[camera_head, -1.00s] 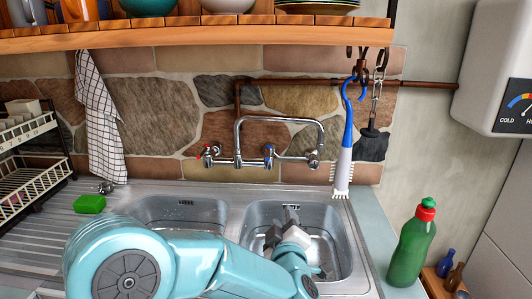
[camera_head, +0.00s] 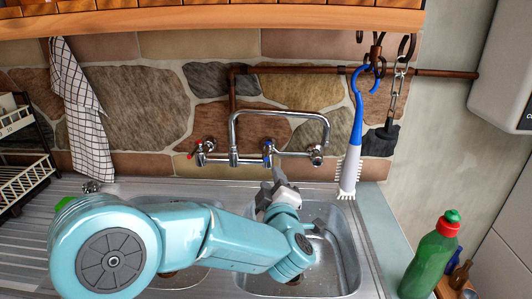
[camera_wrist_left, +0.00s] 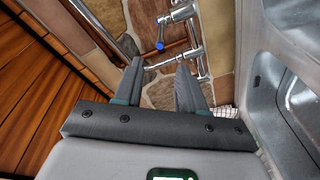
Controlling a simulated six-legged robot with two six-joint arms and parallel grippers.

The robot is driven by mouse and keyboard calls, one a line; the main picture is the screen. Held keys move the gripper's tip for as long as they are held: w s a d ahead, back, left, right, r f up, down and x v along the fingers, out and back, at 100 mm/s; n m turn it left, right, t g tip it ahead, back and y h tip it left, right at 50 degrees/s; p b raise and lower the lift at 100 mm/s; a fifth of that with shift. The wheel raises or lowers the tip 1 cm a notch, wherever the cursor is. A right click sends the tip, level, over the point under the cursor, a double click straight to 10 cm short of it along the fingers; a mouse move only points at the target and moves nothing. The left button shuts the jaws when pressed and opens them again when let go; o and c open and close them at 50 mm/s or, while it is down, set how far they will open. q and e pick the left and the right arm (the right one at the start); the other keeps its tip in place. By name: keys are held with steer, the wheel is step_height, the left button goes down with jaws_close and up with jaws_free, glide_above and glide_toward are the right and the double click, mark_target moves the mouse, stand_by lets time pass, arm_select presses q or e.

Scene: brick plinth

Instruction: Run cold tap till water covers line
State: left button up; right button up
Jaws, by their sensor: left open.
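The chrome wall tap (camera_head: 280,115) has a red-marked handle (camera_head: 196,150) on the left and a blue-marked cold handle (camera_head: 268,150) right of centre. My left gripper (camera_head: 276,180) is just below the cold handle, apart from it. In the left wrist view my open left gripper (camera_wrist_left: 160,72) points at the tap, with the blue knob (camera_wrist_left: 160,46) just beyond and between the fingertips. The gripper is empty. The right sink basin (camera_head: 335,245) is partly hidden by my arm. I see no water running and cannot make out a line. My right gripper is out of view.
A brush with a blue handle (camera_head: 356,125) hangs from a hook right of the tap. A green bottle (camera_head: 430,262) stands at the right. A checked towel (camera_head: 85,125) hangs at the left. A wooden shelf (camera_head: 200,18) runs above.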

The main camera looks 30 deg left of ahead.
mark_target(267, 154)
arm_select(q)
steer(key=p+x, duration=0.2)
steer(key=x, duration=1)
steer(key=shift+w+p, duration=0.1)
steer(key=shift+p, duration=0.3)
steer(key=shift+w+a, duration=0.2)
steer(key=shift+a, duration=0.05)
steer(key=shift+f, duration=0.1)
jaws_close()
